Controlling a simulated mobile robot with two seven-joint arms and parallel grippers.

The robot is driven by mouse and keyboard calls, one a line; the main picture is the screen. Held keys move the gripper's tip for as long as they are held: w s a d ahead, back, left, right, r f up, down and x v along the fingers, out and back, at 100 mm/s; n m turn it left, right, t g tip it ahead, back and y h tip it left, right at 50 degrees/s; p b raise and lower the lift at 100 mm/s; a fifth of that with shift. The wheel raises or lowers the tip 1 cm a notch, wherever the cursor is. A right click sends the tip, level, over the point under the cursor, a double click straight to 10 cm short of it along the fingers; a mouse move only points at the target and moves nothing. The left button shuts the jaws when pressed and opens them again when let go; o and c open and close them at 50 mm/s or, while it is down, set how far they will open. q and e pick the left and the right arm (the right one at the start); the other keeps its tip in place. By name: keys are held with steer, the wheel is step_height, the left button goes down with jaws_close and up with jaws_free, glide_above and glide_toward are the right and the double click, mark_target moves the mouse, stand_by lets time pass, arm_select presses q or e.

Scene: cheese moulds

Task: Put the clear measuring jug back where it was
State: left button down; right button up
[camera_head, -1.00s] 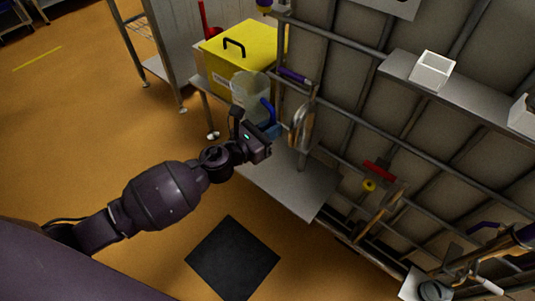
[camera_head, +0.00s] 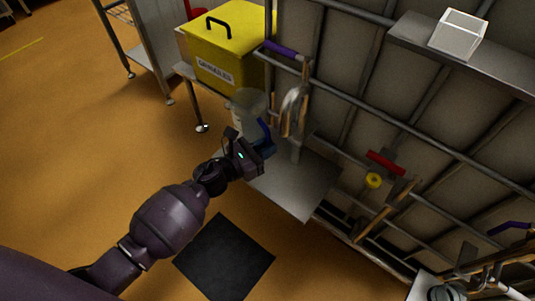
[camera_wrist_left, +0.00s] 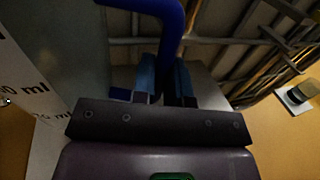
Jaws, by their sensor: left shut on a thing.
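The clear measuring jug (camera_head: 246,103) is in front of the yellow box in the head view, with its blue handle (camera_head: 265,130) towards my arm. My left gripper (camera_head: 265,148) is shut on that handle. In the left wrist view the handle (camera_wrist_left: 171,30) rises from between the blue fingertips (camera_wrist_left: 160,80). The jug's wall (camera_wrist_left: 60,45) with ml marks fills the left side of that view. The jug looks upright, its lower part partly hidden by the gripper. I cannot tell whether its base touches the metal shelf (camera_head: 300,190). My right gripper is not in view.
The yellow lidded box (camera_head: 232,50) stands behind the jug. A metal rail rack with hanging tools (camera_head: 293,108) runs along the wall at right. A white container (camera_head: 459,36) sits on an upper shelf (camera_head: 410,32). The metal shelf's near part is clear. A black mat (camera_head: 224,257) lies on the floor.

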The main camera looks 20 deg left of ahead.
arm_select(q)
step_height(320, 180, down, 4)
steer(key=shift+s+f+b, duration=0.1)
steer(key=shift+b, duration=0.5)
steer(key=shift+r, duration=0.2)
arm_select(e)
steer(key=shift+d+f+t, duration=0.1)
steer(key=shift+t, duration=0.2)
arm_select(q)
steer(key=shift+f, duration=0.2)
steer(key=c, duration=1.6)
jaws_free()
steer(key=shift+f, duration=0.15)
steer(key=o, duration=0.5)
steer(key=shift+c, duration=0.2)
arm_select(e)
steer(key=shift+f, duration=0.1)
arm_select(q)
steer(key=shift+r, duration=0.5)
steer(key=v, duration=1.2)
steer(key=shift+p, duration=0.45)
